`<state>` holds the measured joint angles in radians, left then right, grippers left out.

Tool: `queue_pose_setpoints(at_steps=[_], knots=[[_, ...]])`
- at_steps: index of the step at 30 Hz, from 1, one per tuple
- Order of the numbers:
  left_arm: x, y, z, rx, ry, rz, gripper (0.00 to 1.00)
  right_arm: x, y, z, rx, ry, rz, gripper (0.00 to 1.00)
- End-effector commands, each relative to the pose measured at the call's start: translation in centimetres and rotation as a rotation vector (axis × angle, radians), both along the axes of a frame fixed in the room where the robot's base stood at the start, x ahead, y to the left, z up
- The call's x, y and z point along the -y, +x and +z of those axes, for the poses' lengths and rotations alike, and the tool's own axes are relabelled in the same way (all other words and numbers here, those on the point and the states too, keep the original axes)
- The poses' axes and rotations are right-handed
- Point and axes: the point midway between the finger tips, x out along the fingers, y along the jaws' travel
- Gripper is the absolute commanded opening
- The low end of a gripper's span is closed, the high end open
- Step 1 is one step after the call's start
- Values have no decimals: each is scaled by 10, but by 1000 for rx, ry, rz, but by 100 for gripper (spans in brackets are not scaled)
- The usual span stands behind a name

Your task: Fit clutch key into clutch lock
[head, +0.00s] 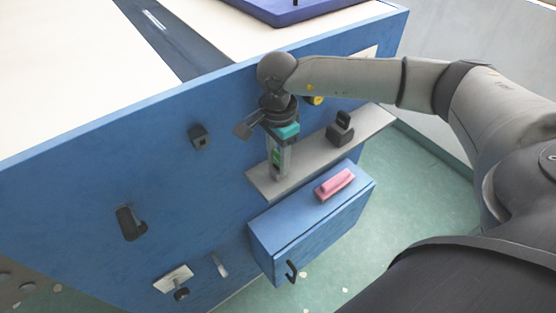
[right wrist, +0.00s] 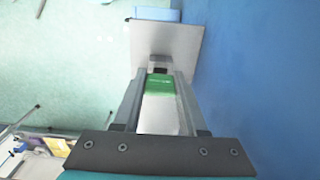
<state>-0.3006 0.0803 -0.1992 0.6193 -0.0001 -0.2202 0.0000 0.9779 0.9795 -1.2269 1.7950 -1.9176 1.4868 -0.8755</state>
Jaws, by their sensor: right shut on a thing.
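My right gripper (head: 276,172) points down beside the blue panel, over the left end of the grey shelf. It is shut on a small green piece (head: 276,157), which I take for the clutch key. The green piece also shows between the fingers of my right gripper (right wrist: 162,76) in the right wrist view (right wrist: 160,86). Its lower end is hard to see. A dark square fitting (head: 199,137) sits on the panel to the left of the gripper. I cannot tell whether it is the clutch lock. My left gripper is not in view.
The grey shelf (head: 373,123) carries a black block (head: 341,129). Below is a blue box (head: 310,225) with a pink piece (head: 335,184) on top and a dark handle. A black lever (head: 130,223) and a white plate (head: 174,279) are on the blue panel (head: 80,190).

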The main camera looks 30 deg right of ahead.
Motion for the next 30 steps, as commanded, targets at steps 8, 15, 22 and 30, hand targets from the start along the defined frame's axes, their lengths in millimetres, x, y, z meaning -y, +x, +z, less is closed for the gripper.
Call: queue_pose_setpoints(at_steps=[8, 15, 22, 30], knots=[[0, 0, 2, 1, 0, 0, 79, 0, 0, 3, 0, 0, 0, 0], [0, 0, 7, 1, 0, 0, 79, 0, 0, 11, 1, 1, 0, 0], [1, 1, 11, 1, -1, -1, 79, 0, 0, 18, 1, 1, 0, 0], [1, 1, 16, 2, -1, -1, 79, 0, 0, 26, 0, 0, 0, 0]])
